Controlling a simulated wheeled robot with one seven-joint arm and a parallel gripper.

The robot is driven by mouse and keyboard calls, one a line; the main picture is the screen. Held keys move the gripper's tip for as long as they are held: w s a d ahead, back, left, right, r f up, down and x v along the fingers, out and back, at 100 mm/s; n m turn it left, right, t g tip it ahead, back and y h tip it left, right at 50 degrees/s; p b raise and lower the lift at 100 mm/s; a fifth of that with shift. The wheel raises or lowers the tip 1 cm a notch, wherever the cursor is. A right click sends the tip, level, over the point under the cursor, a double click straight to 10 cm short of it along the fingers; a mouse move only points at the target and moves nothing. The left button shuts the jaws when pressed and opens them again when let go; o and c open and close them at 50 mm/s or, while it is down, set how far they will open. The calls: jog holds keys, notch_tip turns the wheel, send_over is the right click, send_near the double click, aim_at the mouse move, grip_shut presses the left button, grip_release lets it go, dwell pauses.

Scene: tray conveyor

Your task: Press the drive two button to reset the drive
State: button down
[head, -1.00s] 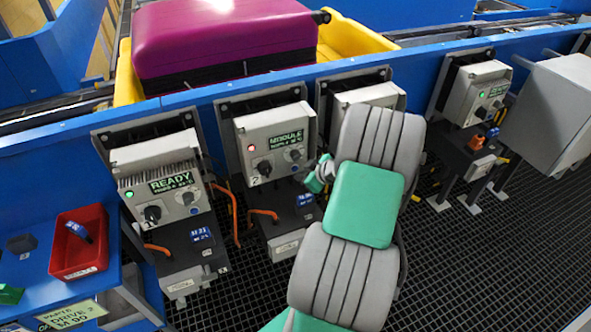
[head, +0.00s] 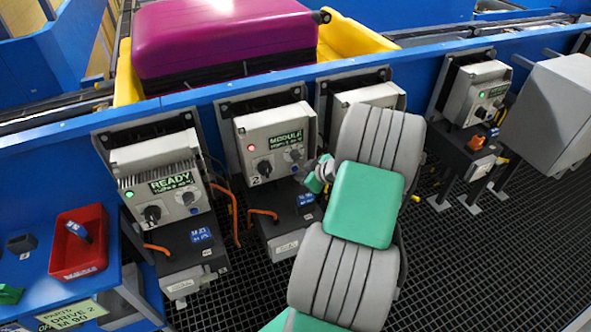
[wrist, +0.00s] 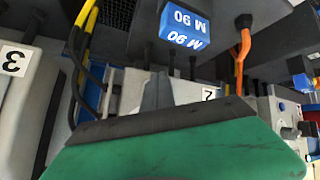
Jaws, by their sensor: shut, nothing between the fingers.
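Drive two is the grey unit marked 2 (head: 281,122) in the head view. Its red lamp is lit and its display reads MODULE with a smaller line below. A dark knob (head: 264,168) and a round blue button (head: 296,154) sit on its face. A blue module (head: 305,199) stands in the box below; the wrist view shows a blue M 90 module (wrist: 184,28) upside down. My gripper (wrist: 157,88) is shut and empty, close to the number 2 plate (wrist: 208,94) in the wrist view. In the head view my arm hides most of it, just right of drive two.
Drive one (head: 165,185) at left reads READY with a green lamp. Drive three (head: 362,98) is mostly behind my arm. Another drive (head: 478,95) at right has a green lamp. A red bin (head: 78,258) holds a blue module. Orange cables (head: 232,215) hang between units.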

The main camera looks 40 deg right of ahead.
jog(key=shift+w+d+b, duration=0.15)
jog(key=shift+w+b, duration=0.25)
jog(key=shift+b, duration=0.05)
jog(key=shift+w+d+b, duration=0.1)
jog(key=shift+w+b, duration=0.2)
jog(key=shift+w, duration=0.1)
dwell(0.7)
dwell(0.3)
jog(key=shift+s+a, duration=0.25)
jog(key=shift+s, duration=0.55)
jog(key=shift+s, duration=0.15)
jog(key=shift+s+a, duration=0.25)
jog(key=shift+s, duration=0.5)
jog(key=shift+s+a, duration=0.2)
jog(key=shift+s, duration=0.6)
jog(key=shift+s+a, duration=0.25)
jog(key=shift+s, duration=0.5)
